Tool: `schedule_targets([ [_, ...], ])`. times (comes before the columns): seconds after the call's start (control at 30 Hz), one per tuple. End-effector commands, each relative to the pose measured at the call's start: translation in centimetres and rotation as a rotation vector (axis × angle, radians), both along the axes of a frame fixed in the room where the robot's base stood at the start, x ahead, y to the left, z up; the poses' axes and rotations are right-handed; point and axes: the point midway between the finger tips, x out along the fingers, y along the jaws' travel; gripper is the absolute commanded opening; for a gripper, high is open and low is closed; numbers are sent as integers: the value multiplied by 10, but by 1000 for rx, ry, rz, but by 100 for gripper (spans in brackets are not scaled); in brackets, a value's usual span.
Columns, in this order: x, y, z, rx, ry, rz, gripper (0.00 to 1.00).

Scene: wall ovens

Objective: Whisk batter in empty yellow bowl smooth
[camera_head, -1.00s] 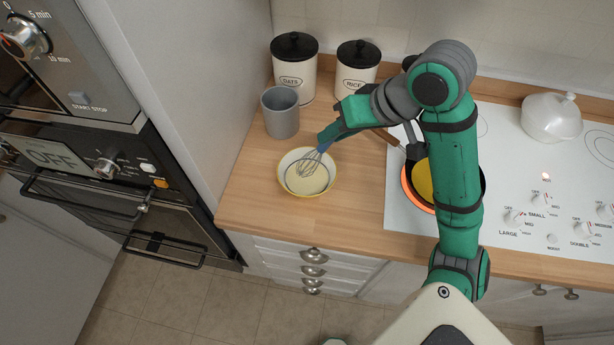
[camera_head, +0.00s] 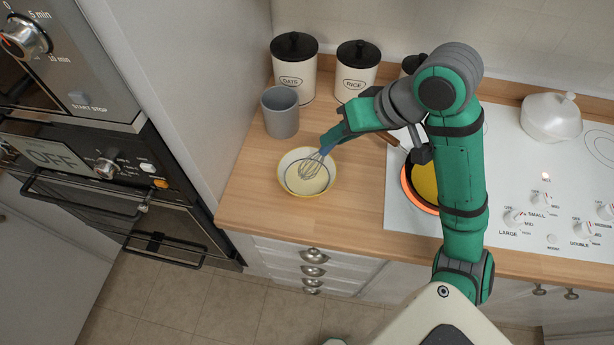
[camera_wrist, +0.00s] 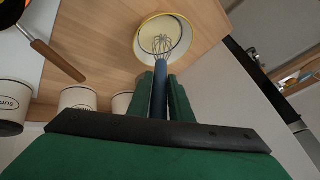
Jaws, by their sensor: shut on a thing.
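The yellow-rimmed bowl (camera_head: 290,186) stands on the wooden counter and holds pale, cream-coloured batter (camera_head: 308,182). It also shows in the wrist view (camera_wrist: 140,47). My gripper (camera_head: 331,138) is shut on the blue handle of a whisk (camera_head: 313,164), above and to the right of the bowl. In the wrist view the blue handle (camera_wrist: 159,92) lies between the two green fingers, and the wire loops (camera_wrist: 161,44) reach over the bowl. The whisk is tilted, with its wire end at the bowl's opening. I cannot tell how deep the wires sit in the batter.
A grey cup (camera_head: 281,112) stands behind the bowl, near the OATS canister (camera_head: 296,78) and RICE canister (camera_head: 355,70). A pan (camera_head: 411,193) with yellow contents sits on a glowing burner at the right, partly behind my arm. A tall oven cabinet bounds the left.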

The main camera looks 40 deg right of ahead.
Motion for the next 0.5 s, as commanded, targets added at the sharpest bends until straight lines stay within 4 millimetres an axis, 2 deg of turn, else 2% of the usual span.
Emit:
schedule_targets([
  [0.5,0,-1,36,-2,0,0,0],
])
